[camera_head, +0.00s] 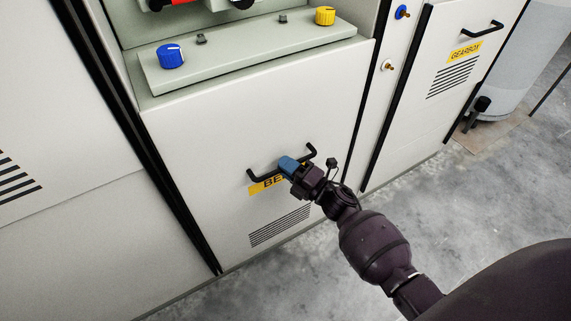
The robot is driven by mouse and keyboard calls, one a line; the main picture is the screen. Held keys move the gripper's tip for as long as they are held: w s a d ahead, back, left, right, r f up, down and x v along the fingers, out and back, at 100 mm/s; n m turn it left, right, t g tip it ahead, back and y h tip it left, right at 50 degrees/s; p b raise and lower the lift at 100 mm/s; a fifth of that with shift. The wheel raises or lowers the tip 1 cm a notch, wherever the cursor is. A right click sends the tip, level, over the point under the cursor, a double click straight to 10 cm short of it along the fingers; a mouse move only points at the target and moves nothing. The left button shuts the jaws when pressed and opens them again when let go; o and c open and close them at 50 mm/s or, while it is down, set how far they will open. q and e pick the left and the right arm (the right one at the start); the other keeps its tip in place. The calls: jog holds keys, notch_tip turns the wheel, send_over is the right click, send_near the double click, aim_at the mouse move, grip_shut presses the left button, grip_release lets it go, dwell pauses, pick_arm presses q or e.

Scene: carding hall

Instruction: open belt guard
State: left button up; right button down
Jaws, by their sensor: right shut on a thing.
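The belt guard (256,135) is a pale grey panel in the middle of the machine front, with a black vent grille low on it. My left gripper is not in view.
A sloped ledge above the guard carries a blue knob (171,56) and a yellow knob (325,16). The gearbox door (440,95) with its black handle (482,29) is at the right. A white cylinder (518,70) stands beyond it. Bare concrete floor lies in front.

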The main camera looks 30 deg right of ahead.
jog(key=c, duration=1.1)
grip_release()
pick_arm(q)
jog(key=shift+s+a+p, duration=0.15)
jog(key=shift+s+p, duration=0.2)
jog(key=shift+p, duration=0.15)
pick_arm(e)
jog(key=v, duration=1.1)
jog(key=shift+r, duration=0.1)
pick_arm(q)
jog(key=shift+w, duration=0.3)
